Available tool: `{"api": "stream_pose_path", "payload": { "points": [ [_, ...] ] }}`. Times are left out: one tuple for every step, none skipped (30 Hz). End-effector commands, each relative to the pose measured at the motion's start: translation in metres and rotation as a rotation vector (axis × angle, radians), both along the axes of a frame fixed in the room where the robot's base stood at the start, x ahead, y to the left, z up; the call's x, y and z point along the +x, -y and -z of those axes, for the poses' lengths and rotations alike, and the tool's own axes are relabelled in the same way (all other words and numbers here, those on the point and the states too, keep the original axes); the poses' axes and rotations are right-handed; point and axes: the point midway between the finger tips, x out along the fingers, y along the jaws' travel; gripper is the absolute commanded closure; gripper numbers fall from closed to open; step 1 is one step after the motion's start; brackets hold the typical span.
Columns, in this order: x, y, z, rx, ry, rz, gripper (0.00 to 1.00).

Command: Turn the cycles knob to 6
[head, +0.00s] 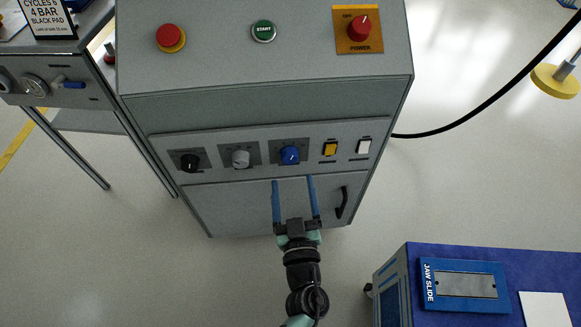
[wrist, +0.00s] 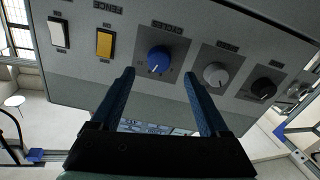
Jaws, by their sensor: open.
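The blue knob (head: 289,155) sits on a dark square plate on the cabinet's front panel, right of a grey knob (head: 240,158) and a black knob (head: 189,162). In the wrist view the blue knob (wrist: 159,60) has a white pointer mark, and the small upside-down label on its plate appears to read CYCLES. My gripper (head: 293,180) is open and empty, its two blue fingers pointing at the panel just below the blue knob. In the wrist view my gripper (wrist: 158,75) has its fingertips on either side of the knob's line, apart from it. The scale numbers are too small to read.
A yellow switch (head: 330,149) and a white switch (head: 363,146) stand right of the blue knob. A black door handle (head: 342,202) is below them. A sign (head: 48,14) at upper left reads CYCLES 6, 4 BAR, BLACK PAD. A blue bench (head: 400,290) stands at lower right.

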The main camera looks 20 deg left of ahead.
Motion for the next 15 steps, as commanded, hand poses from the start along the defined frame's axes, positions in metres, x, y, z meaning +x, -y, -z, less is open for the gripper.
{"api": "stream_pose_path", "payload": {
  "points": [
    [0.011, -0.005, 0.003, -0.003, 0.005, -0.002, 0.21],
    [0.016, -0.008, 0.003, -0.003, 0.005, -0.001, 0.21],
    [0.023, -0.011, 0.003, -0.002, 0.004, -0.002, 0.21],
    [0.027, -0.014, 0.003, -0.002, 0.003, 0.0, 0.21],
    [0.031, -0.016, 0.002, -0.002, 0.004, -0.001, 0.21],
    [0.036, -0.019, 0.002, -0.002, 0.003, 0.0, 0.21],
    [0.039, -0.02, 0.002, -0.001, 0.003, 0.0, 0.21],
    [0.042, -0.022, 0.002, -0.001, 0.003, 0.0, 0.21],
    [0.045, -0.024, 0.002, -0.001, 0.002, 0.0, 0.21],
    [0.047, -0.024, 0.002, -0.002, 0.001, 0.001, 0.21],
    [0.049, -0.025, 0.001, -0.002, 0.001, 0.001, 0.21],
    [0.051, -0.026, 0.001, -0.002, 0.001, 0.001, 0.21],
    [0.052, -0.027, 0.001, -0.002, 0.001, 0.001, 0.21],
    [0.052, -0.027, 0.0, -0.002, 0.001, 0.001, 0.21],
    [0.053, -0.028, 0.0, -0.001, 0.001, 0.001, 0.21]
  ]
}}
